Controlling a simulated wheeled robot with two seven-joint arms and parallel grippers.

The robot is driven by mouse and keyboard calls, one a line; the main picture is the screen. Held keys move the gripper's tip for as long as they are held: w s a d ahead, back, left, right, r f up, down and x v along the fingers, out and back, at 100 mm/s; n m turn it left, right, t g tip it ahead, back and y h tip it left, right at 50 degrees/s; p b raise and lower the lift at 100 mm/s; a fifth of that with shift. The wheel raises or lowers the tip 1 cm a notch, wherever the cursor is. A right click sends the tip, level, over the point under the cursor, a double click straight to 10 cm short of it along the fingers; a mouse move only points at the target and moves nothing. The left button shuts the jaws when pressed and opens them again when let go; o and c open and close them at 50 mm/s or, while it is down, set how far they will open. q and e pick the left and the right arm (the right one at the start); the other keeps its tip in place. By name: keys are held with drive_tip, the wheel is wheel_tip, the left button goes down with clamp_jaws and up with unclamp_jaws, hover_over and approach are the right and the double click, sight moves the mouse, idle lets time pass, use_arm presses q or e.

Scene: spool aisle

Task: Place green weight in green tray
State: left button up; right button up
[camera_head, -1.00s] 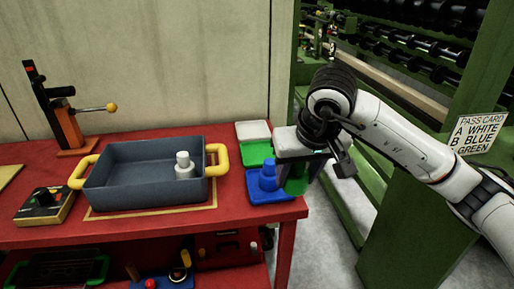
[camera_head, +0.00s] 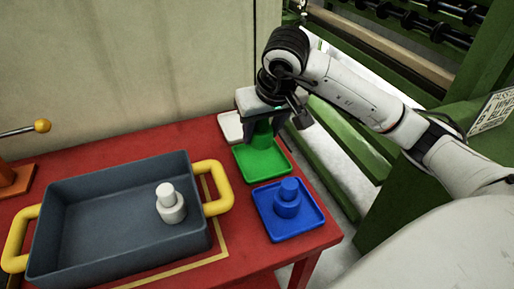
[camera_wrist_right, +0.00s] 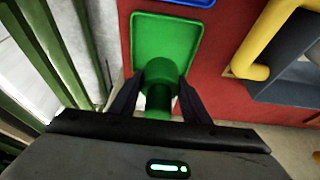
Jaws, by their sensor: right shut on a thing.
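The green weight (camera_head: 262,133) is held between the fingers of my right gripper (camera_head: 264,122); it also shows in the right wrist view (camera_wrist_right: 159,72). The green tray (camera_head: 264,165) lies on the red table, between the white and blue trays. In the head view the weight overlaps the back part of this tray. In the right wrist view it overlaps the tray's near edge (camera_wrist_right: 166,38). I cannot tell whether weight and tray touch. The tray's bare front part shows. My left gripper is not in view.
A blue tray (camera_head: 303,226) holds a blue weight (camera_head: 287,200). A white tray (camera_head: 229,126) is partly hidden behind my gripper. A grey bin (camera_head: 105,262) with yellow handles holds a white weight (camera_head: 171,207). Green racking stands at the right, beyond the table edge.

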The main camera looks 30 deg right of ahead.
sight(261, 161)
drive_tip(key=shift+f, duration=2.9)
drive_tip(key=shift+f, duration=0.15)
drive_tip(key=o, duration=1.2)
drive_tip(key=shift+r, duration=0.45)
drive_tip(key=v, duration=1.1)
drive_tip(key=shift+s+a+r, duration=0.1)
drive_tip(key=shift+s+r, duration=0.05)
drive_tip(key=shift+s, duration=0.15)
